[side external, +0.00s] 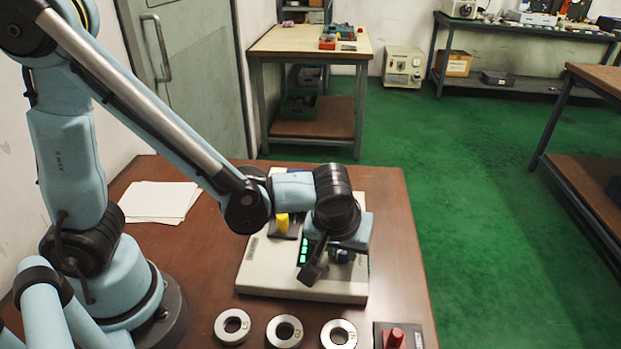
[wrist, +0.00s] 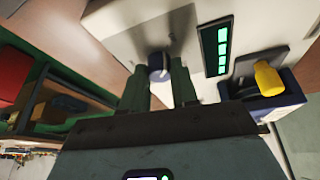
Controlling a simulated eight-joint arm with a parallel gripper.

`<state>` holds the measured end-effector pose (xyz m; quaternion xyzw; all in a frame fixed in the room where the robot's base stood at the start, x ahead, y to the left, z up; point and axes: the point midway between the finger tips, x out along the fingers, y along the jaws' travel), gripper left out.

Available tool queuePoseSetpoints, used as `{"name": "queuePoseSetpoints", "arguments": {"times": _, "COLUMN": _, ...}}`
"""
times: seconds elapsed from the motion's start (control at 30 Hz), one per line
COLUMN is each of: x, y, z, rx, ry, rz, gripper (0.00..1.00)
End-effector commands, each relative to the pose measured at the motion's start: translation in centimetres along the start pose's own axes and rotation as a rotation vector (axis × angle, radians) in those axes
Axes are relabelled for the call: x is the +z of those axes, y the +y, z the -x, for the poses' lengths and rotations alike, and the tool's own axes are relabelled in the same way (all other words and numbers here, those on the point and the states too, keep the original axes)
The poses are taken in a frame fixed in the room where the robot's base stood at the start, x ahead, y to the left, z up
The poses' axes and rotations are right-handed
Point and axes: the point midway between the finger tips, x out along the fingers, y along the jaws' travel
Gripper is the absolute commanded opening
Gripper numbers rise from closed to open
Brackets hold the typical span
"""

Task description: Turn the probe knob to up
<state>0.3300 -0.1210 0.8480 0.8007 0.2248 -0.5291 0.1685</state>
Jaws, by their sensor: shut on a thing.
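The probe knob (wrist: 158,66) is a small dark blue cap with a pale mark, on the face of the light beige box (wrist: 125,30). It sits between the two fingers of my gripper (wrist: 159,78) in the wrist view, and the fingers are shut on it. In the side view my gripper (side external: 328,262) is low over the front right of the box (side external: 275,283), and a bit of the blue knob (side external: 343,256) shows beside a finger. I cannot tell clearly which way the knob's mark points.
A green-lit display (wrist: 217,47) is beside the knob. A yellow handle (wrist: 268,78) on a dark block is farther along. Three metal rings (side external: 285,331) lie in front of the box, with a red knob (side external: 393,338) to their right. White paper (side external: 158,201) lies at the back left.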

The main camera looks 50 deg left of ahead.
Motion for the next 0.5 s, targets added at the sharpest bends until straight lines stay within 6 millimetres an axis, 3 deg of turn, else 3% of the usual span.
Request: {"name": "queuePoseSetpoints", "arguments": {"times": 0.5, "x": 0.09, "y": 0.14, "z": -0.01, "rx": -0.01, "ry": -0.003, "rz": 0.035, "gripper": 0.0}}
